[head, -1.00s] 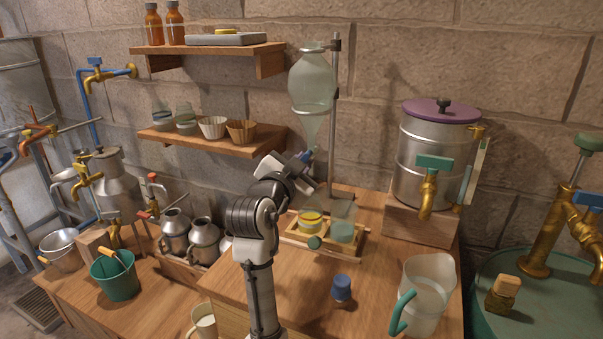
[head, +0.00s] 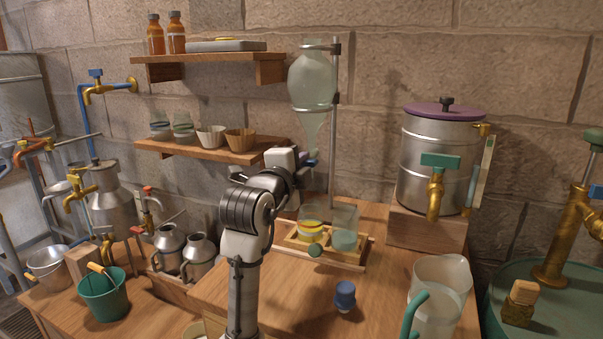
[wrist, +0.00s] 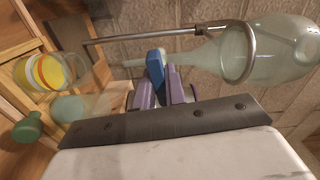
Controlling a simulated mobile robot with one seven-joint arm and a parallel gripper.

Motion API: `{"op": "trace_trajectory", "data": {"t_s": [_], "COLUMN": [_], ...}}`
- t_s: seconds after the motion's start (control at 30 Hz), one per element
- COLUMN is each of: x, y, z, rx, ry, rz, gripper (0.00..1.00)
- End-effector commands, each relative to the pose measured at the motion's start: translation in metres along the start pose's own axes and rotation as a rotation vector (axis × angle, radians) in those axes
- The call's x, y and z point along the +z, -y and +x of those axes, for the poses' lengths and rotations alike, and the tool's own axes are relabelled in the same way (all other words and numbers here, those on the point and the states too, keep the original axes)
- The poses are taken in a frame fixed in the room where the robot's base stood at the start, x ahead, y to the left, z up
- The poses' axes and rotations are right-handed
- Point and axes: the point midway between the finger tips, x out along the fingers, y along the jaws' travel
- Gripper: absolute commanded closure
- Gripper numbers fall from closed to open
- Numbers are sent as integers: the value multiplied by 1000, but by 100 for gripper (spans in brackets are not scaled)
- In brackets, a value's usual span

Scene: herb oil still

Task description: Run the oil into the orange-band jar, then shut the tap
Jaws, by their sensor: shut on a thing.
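A glass separating funnel (head: 312,82) with pale contents hangs in a ring on a metal stand; it also shows in the wrist view (wrist: 285,48). Its blue tap handle (wrist: 156,66) is between the purple fingertips of my gripper (wrist: 163,78), which is shut on it. In the head view my gripper (head: 306,163) is at the funnel's stem, and the tap is mostly hidden. A jar with a yellow-orange band (wrist: 40,70) stands below in a wooden tray (head: 352,264); it also shows in the head view (head: 311,229). I cannot make out a stream or the tap's exact setting.
A second jar (head: 344,240) with pale green contents stands right of the banded jar. A green knob (head: 315,251) is at the tray's front. A steel drum (head: 438,160) is at right.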

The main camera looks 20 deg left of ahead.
Motion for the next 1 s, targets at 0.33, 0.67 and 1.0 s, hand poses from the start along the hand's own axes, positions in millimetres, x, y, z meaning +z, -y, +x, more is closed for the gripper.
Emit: {"op": "trace_trajectory", "data": {"t_s": [0.33, 0.67, 1.0], "x": [0, 0, 0], "y": [-2, -1, -1], "z": [0, 0, 0], "rx": [2, 2, 2], "ry": [-1, -1, -1], "rz": [147, 176, 175], "gripper": [100, 100, 74]}}
